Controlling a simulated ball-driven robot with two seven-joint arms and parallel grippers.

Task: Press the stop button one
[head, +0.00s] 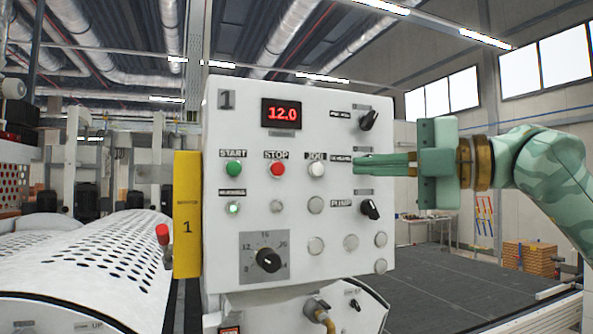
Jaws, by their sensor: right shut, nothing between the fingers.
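The control box marked 1 (218,262) faces me in the middle of the head view. Its red stop button (278,169) sits under the STOP label, between the green start button (234,169) and the white jog button (317,169). My right gripper (358,165) comes in from the right at the height of the button row. Its fingers are shut and empty, with the tips to the right of the jog button, in front of the panel. I cannot tell whether the tips touch the panel. The stop button is uncovered. My left gripper is not in view.
A red display (281,114) reads 12.0 above the buttons. Black knobs (370,209) stick out at the panel's right side, close to my right gripper. A perforated white cover (85,262) lies beyond.

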